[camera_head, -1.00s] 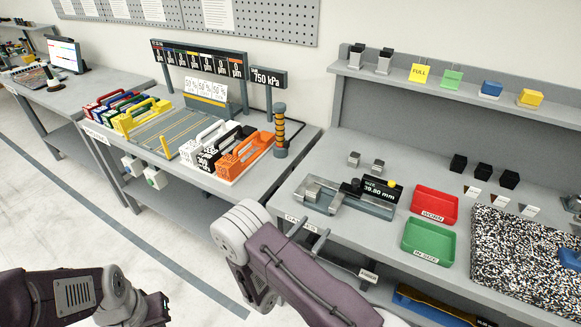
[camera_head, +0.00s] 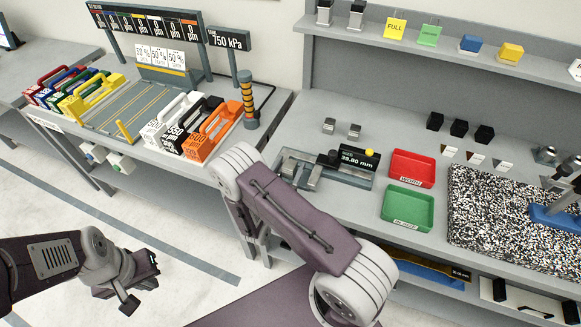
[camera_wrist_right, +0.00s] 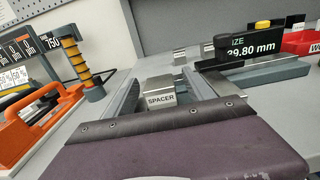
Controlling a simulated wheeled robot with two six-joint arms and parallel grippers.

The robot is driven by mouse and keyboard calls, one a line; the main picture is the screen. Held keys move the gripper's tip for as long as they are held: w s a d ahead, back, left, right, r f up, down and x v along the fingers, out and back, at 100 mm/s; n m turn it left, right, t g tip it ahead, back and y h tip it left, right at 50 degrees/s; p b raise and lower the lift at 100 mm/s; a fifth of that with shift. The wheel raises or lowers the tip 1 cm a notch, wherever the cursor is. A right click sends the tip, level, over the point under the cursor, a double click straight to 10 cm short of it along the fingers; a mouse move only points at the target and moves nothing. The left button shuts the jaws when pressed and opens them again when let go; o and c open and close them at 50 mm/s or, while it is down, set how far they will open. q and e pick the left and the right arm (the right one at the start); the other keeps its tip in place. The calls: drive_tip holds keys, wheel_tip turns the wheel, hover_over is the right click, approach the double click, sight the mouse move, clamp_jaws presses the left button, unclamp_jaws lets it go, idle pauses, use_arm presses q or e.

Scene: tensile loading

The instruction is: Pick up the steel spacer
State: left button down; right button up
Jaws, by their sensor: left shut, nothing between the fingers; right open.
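The steel spacer (camera_wrist_right: 160,92) is a small grey metal block with a "SPACER" label, seen in the right wrist view. My right gripper (camera_wrist_right: 160,78) is open, with one finger on each side of the spacer; I cannot tell whether they touch it. In the head view my right arm hides most of that gripper, at the left end of the grey sizing gauge (camera_head: 352,178). The gauge's black display (camera_head: 361,158) reads 39.80 mm. My left gripper (camera_head: 141,284) is shut and empty, above the floor at the lower left.
A red tray (camera_head: 412,168) and a green tray (camera_head: 408,208) sit right of the gauge. Two small metal blocks (camera_head: 342,129) stand behind it. A speckled mat (camera_head: 500,215) lies right.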

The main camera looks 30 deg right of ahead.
drive_tip(key=shift+r+x, duration=0.15)
drive_tip(key=shift+x, duration=0.45)
drive_tip(key=shift+r+x, duration=0.15)
drive_tip(key=shift+x, duration=0.5)
drive_tip(key=shift+w+d+f, duration=0.2)
drive_tip(key=shift+w+d, duration=0.15)
clamp_jaws()
drive_tip(key=shift+r, duration=0.1)
